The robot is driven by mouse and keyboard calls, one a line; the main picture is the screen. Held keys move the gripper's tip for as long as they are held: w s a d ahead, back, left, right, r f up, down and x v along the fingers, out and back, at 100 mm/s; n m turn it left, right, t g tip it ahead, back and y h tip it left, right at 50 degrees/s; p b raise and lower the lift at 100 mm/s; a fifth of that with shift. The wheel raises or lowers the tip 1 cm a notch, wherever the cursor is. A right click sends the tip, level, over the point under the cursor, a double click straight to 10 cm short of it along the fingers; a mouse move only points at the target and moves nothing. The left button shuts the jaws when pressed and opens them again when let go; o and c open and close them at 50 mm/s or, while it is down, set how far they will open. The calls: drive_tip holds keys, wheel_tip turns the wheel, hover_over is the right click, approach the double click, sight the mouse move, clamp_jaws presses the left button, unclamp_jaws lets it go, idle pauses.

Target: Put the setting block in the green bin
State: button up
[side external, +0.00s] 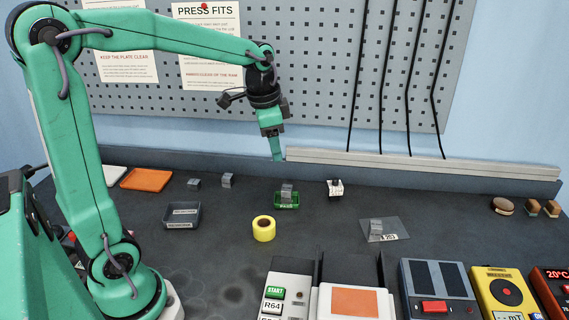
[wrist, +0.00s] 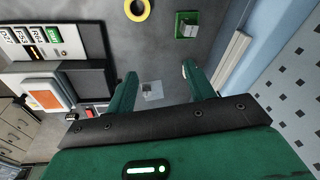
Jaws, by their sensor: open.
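The small green bin (side external: 287,206) stands mid-bench with a grey metal block (side external: 287,190) in it; the bin also shows in the wrist view (wrist: 179,31). Another grey block (side external: 376,226) sits on a clear plate (side external: 400,228) to the right; the plate also shows in the wrist view (wrist: 152,97). Two more grey blocks, one on the left (side external: 194,184) and one beside it (side external: 227,181), stand on the bench. I cannot tell which block is the setting block. My gripper (side external: 277,157) is raised above the bench behind the green bin. In the wrist view its fingers (wrist: 159,72) are apart with nothing between them.
A yellow tape roll (side external: 264,229) lies in front of the bin. A grey tray (side external: 182,215) and an orange tray (side external: 146,179) are on the left. A white marked block (side external: 335,188) stands behind right. Instruments such as the yellow meter (side external: 503,292) line the front right.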

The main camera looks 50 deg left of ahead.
drive_tip(key=s+d+n+t, duration=0.1)
drive_tip(key=s+d+n, duration=0.1)
drive_tip(key=s, duration=0.6)
drive_tip(key=s+d+n+t, duration=0.2)
drive_tip(key=s+d+n, duration=0.1)
drive_tip(key=s, duration=0.5)
drive_tip(key=shift+d+r, duration=0.35)
drive_tip(key=shift+d, duration=0.4)
